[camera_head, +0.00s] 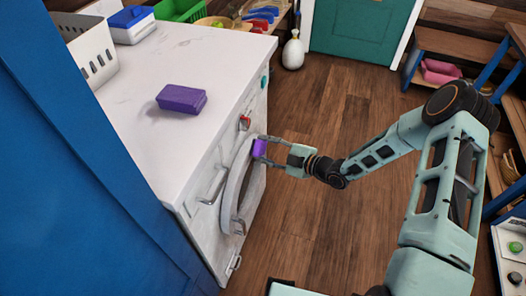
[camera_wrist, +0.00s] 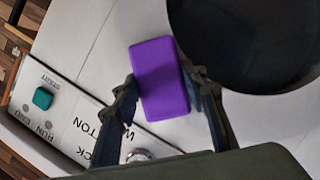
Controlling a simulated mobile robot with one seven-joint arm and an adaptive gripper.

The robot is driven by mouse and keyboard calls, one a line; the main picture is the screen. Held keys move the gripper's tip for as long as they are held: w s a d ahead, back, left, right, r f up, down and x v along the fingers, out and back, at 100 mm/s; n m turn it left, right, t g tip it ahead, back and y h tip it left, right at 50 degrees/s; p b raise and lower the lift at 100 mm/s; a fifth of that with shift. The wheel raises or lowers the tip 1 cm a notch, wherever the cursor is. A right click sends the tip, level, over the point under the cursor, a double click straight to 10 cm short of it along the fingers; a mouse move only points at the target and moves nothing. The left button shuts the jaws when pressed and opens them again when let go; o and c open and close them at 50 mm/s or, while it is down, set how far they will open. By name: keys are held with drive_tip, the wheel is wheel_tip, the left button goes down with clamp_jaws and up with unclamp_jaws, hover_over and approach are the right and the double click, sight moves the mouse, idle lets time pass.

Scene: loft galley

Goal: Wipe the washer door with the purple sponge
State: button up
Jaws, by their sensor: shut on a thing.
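The purple sponge (camera_head: 259,148) is held between the fingers of my gripper (camera_head: 268,150), at the washer's front. In the wrist view the sponge (camera_wrist: 160,80) sits between both fingers of my gripper (camera_wrist: 168,92), which is shut on it. The washer door (camera_head: 233,190) is a round door with a pale ring, and the sponge is by its upper right edge. The door's dark round glass (camera_wrist: 245,40) fills the upper right of the wrist view, beside the sponge. I cannot tell whether the sponge touches the washer.
A darker purple block (camera_head: 181,98) lies on the white counter (camera_head: 160,140) above the washer. A white basket (camera_head: 92,50), a blue-topped box (camera_head: 131,24) and a green crate (camera_head: 180,10) stand farther back. The wooden floor (camera_head: 320,220) beside the washer is clear.

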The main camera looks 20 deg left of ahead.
sight(247, 164)
drive_tip(key=shift+r, duration=0.1)
drive_tip(key=shift+s+a+p, duration=0.2)
drive_tip(key=shift+s+p, duration=0.75)
drive_tip(key=shift+s, duration=1.1)
drive_tip(key=shift+s+a+p, duration=0.15)
drive_tip(key=shift+s+p, duration=0.8)
drive_tip(key=shift+s, duration=1.05)
drive_tip(key=d, duration=0.6)
drive_tip(key=shift+s+p, duration=0.2)
drive_tip(key=shift+p, duration=0.2)
drive_tip(key=shift+d, duration=0.1)
drive_tip(key=shift+s+d, duration=0.1)
drive_tip(key=shift+d, duration=1.35)
